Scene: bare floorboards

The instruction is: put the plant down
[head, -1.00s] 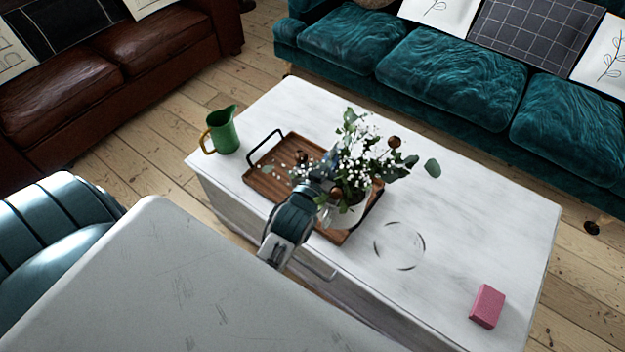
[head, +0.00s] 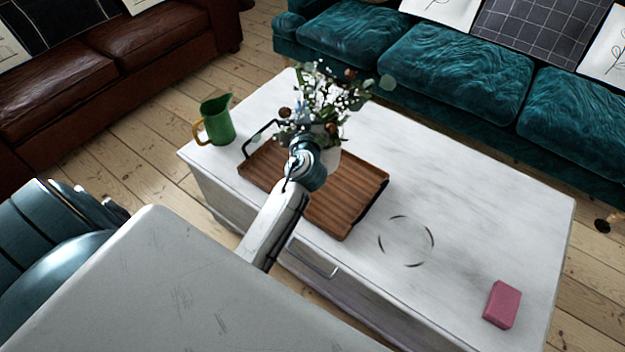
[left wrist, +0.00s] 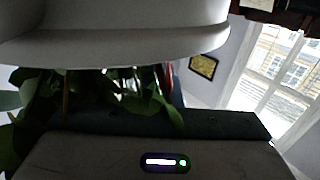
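The plant (head: 335,108), green leaves and small white flowers in a white pot (head: 328,159), shows in the head view over the back of the wooden tray (head: 345,212). My left gripper (head: 308,163) is at the near side of the pot and hides part of it. It appears shut on the plant; its fingertips are hidden. In the left wrist view the white pot (left wrist: 120,35) fills the top, close to the camera, with leaves (left wrist: 95,95) below it. A dark broken ring (head: 380,243) marks the white table top right of the tray. My right gripper is not in view.
A green jug (head: 217,122) stands at the left end of the white table (head: 480,210). A pink block (head: 502,304) lies near its right end. The table top around the ring is clear. A teal sofa (head: 455,80) stands behind, a brown sofa (head: 110,70) at the left.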

